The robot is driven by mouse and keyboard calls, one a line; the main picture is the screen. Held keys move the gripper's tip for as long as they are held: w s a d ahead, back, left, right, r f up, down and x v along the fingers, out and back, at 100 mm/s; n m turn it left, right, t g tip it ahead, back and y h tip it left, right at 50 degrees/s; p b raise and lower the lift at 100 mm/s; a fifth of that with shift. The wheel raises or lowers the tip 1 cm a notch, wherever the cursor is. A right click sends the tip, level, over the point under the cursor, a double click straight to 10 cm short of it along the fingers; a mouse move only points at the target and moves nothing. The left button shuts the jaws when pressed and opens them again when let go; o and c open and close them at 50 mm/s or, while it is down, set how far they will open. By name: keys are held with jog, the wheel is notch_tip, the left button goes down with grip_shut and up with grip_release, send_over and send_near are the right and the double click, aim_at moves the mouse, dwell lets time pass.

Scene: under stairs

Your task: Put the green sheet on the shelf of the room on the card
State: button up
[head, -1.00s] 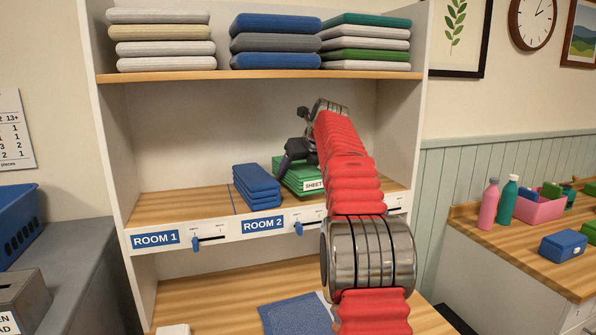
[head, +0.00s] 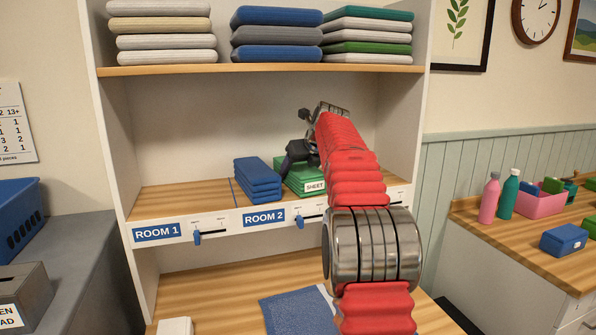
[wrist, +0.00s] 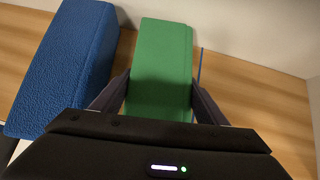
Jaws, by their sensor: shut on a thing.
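The green sheet (head: 291,174), with a white "SHEET" label, is on the middle shelf (head: 165,199), right of a stack of folded blue cloths (head: 258,178). My gripper (head: 296,158) is shut on the green sheet. In the wrist view, the fingers (wrist: 160,98) press its two sides, and the green sheet (wrist: 162,52) stretches ahead between them. The blue stack (wrist: 65,68) lies just left of it. The shelf edge has a "ROOM 1" label (head: 157,232) and a "ROOM 2" label (head: 264,217). My arm hides the right part of the shelf. The card's writing is not readable.
Folded stacks fill the upper shelf (head: 220,69). Blue sliders (head: 197,237) sit on the shelf edge. The left part of the middle shelf is clear. A blue cloth (head: 292,312) lies on the lower counter. Bottles (head: 490,198) stand on the right counter.

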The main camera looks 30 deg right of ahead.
jog(key=shift+f, duration=0.15)
jog(key=o, duration=1.7)
jog(key=shift+f, duration=0.1)
jog(key=shift+o, duration=0.2)
jog(key=v, duration=1.3)
jog(key=shift+s+r, duration=0.25)
jog(key=shift+r, duration=0.1)
jog(key=shift+a, duration=0.1)
